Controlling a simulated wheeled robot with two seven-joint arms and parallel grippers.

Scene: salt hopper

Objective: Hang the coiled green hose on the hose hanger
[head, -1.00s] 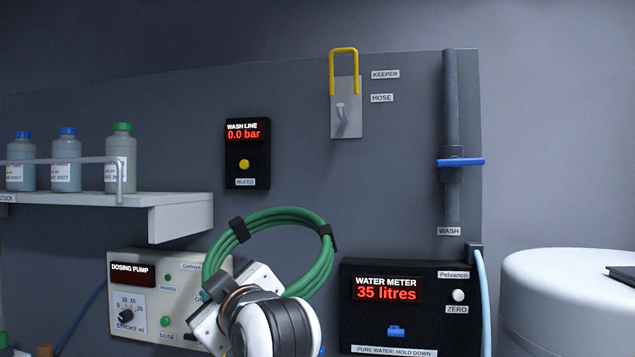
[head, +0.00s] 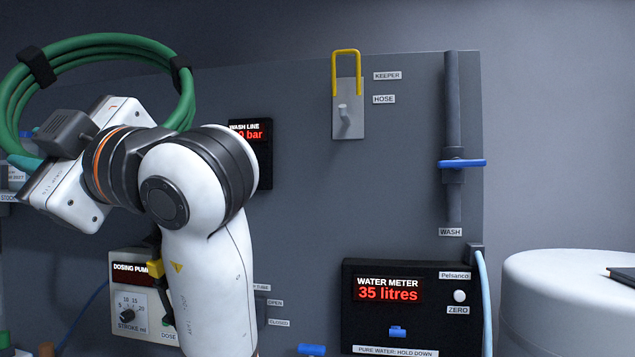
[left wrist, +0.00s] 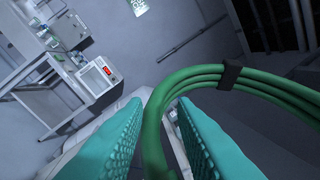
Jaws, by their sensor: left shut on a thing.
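The coiled green hose (head: 110,43), bound with black straps, is held up at the upper left of the head view. My left gripper (head: 27,161) is shut on it. In the left wrist view, hose strands (left wrist: 154,125) pass between the two teal fingers, and a black strap shows on the coil to the right. The hose hanger (head: 347,125) is a grey plate with a peg on the panel, right of the coil and apart from it. The yellow keeper (head: 346,52) stands upright above the peg. My right gripper is not in view.
The wash line display (head: 262,170) is partly hidden by my left arm. A grey wash pipe (head: 452,110) with a blue valve handle (head: 461,163) runs right of the hanger. The water meter (head: 410,310) is below. The panel between my arm and the hanger is clear.

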